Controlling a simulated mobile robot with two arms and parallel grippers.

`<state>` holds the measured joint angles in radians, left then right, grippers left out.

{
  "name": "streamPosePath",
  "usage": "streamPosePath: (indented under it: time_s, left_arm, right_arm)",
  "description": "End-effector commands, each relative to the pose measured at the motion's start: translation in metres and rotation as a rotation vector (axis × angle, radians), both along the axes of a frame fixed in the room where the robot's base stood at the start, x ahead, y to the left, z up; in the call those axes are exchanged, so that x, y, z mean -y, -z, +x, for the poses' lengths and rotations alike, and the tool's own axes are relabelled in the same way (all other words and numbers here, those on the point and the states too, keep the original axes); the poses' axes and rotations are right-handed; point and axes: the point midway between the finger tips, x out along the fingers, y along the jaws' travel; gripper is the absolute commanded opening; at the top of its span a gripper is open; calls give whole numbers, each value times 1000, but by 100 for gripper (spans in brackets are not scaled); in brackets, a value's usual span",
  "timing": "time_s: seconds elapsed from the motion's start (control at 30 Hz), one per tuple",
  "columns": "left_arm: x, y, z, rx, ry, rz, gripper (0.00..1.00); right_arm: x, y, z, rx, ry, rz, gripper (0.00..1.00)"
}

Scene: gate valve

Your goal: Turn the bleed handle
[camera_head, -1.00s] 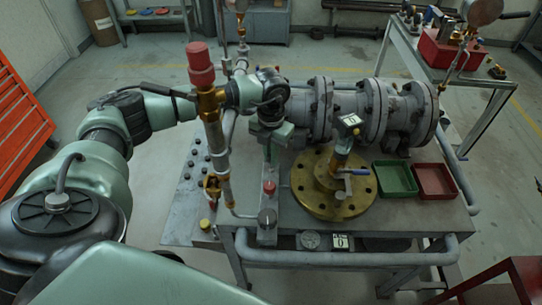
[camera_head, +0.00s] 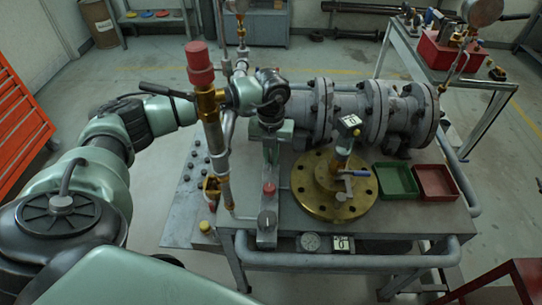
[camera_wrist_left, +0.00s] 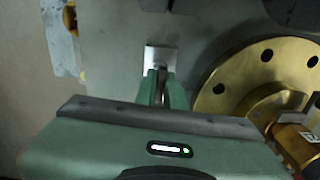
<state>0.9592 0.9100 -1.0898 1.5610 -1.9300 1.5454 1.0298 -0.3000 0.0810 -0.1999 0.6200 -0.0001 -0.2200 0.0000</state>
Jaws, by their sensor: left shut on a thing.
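My left gripper (camera_head: 270,152) reaches in behind the red-capped pipe and points down, left of the brass flange (camera_head: 308,198). In the left wrist view my left gripper (camera_wrist_left: 161,88) has its green fingers close together around a thin grey piece. This piece appears to be the bleed handle (camera_wrist_left: 160,82), mostly hidden between the fingers. A pale square plate (camera_wrist_left: 160,58) shows just past the fingertips. The brass flange also shows right of the fingers in the wrist view (camera_wrist_left: 235,88). My right gripper is not in view.
The upright pipe with a red cap (camera_head: 200,62) stands in front of my left wrist. Grey flanged piping (camera_head: 345,112) runs along the bench's back. A green tray (camera_head: 397,181) and a red tray (camera_head: 436,182) lie at the right. A red-topped post (camera_head: 268,188) stands nearer the front.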

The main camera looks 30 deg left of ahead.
Motion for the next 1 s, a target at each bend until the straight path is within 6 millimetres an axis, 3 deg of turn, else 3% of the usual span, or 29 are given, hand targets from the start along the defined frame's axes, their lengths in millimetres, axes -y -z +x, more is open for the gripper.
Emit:
streamPosePath:
  time_s: [0.17, 0.2, 0.27, 0.67, 1.0]
  left_arm:
    - [-1, -2, 2, 7, -1, 1, 0]
    - [-1, -2, 2, 7, -1, 1, 16]
    - [-1, -2, 2, 6, -1, 1, 32]
    - [0, -6, 1, 4, 0, 0, 32]
    - [0, -60, 2, 8, 0, 0, 32]
  right_arm:
    - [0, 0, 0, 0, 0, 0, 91]
    - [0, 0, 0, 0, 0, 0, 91]
    - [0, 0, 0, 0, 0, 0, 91]
    - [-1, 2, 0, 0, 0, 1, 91]
    - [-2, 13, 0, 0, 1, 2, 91]
